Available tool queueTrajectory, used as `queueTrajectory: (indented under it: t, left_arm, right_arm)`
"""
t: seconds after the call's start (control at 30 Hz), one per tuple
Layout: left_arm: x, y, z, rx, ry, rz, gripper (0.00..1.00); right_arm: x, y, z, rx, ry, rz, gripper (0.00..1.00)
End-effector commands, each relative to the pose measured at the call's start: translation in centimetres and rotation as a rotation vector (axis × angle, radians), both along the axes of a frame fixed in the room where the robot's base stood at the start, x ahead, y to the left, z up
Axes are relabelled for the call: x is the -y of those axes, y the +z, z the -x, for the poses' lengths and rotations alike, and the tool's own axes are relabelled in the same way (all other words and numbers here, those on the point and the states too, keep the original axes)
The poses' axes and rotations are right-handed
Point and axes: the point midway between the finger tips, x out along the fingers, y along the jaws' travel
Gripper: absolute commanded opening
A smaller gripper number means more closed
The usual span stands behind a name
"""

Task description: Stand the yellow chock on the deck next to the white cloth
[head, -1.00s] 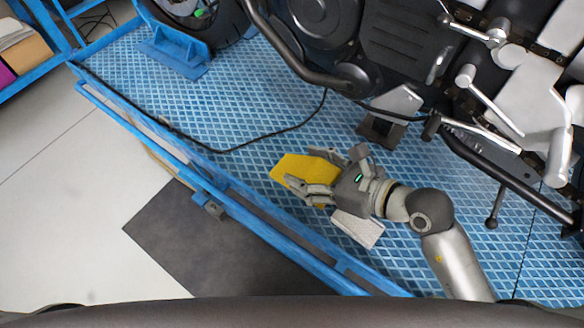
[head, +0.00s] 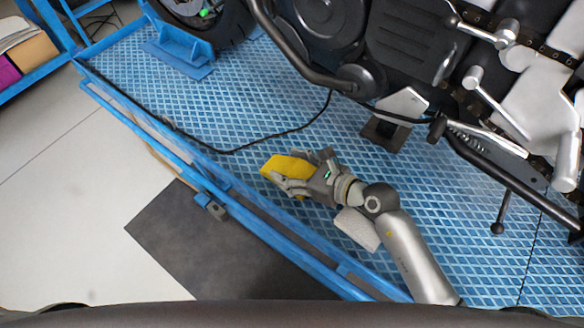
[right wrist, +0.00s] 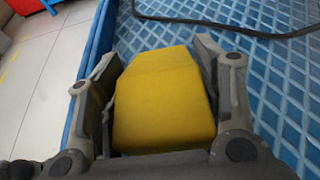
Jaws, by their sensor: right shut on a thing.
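The yellow chock (head: 286,166) is in my right gripper (head: 300,172), over the blue patterned deck (head: 250,105). In the right wrist view the chock (right wrist: 165,100) fills the space between the two fingers (right wrist: 160,85), which are shut on its sides. Whether its underside touches the deck I cannot tell. The white cloth (head: 357,228) lies on the deck below and to the right of the gripper, partly behind my right forearm. My left gripper is not in view.
A motorcycle (head: 400,50) stands along the top right, with its stand foot (head: 386,132) on the deck. A black cable (head: 262,142) crosses the deck above the chock. A blue rail (head: 240,205) borders the deck at the lower left.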

Motion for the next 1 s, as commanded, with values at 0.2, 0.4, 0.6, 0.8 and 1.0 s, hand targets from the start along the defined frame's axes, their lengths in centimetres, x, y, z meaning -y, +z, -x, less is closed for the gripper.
queueTrajectory:
  t: [0.2,0.4,0.6,0.8,1.0]
  left_arm:
    - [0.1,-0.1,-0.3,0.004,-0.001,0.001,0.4]
    - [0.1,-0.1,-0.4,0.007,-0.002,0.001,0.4]
    - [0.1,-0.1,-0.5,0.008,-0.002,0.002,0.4]
    - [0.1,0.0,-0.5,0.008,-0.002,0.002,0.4]
    - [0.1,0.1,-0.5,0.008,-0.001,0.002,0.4]
  right_arm:
    - [0.0,0.0,0.0,0.002,-0.001,-0.002,0.23]
    - [0.0,-0.3,0.0,-0.001,0.0,-0.001,0.76]
    - [0.0,-0.3,0.0,-0.001,0.0,-0.001,0.84]
    - [0.0,-0.1,0.0,0.0,0.0,0.0,0.84]
    - [1.4,0.6,1.0,0.0,-0.001,0.002,0.84]
